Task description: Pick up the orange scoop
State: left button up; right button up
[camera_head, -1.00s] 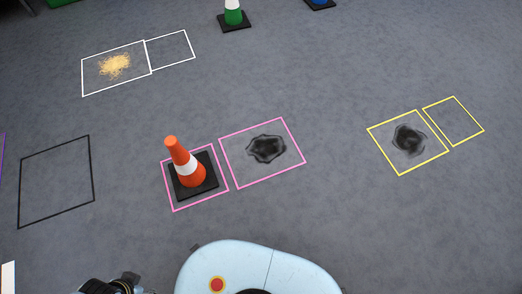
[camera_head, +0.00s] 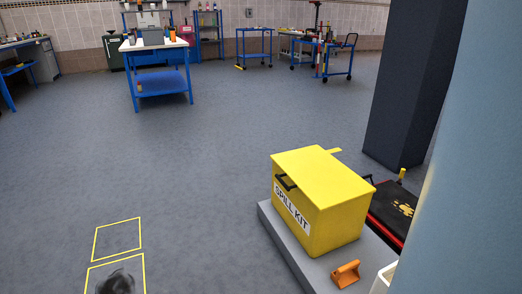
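The orange scoop (camera_head: 346,273) lies on a low grey platform (camera_head: 283,246) at the lower right, just in front of the yellow spill kit box (camera_head: 322,207). The scoop is small in view, and nothing is touching it from above. Neither of my grippers shows in the current view, so I cannot see whether they are open or shut.
A white container (camera_head: 384,279) stands right of the scoop, partly cut off. A black and red item (camera_head: 396,213) lies behind it. A dark pillar (camera_head: 415,80) rises beyond. Yellow floor outlines (camera_head: 118,238) and open floor lie left.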

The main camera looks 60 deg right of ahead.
aim_at(347, 275)
jog(key=z, duration=2.7)
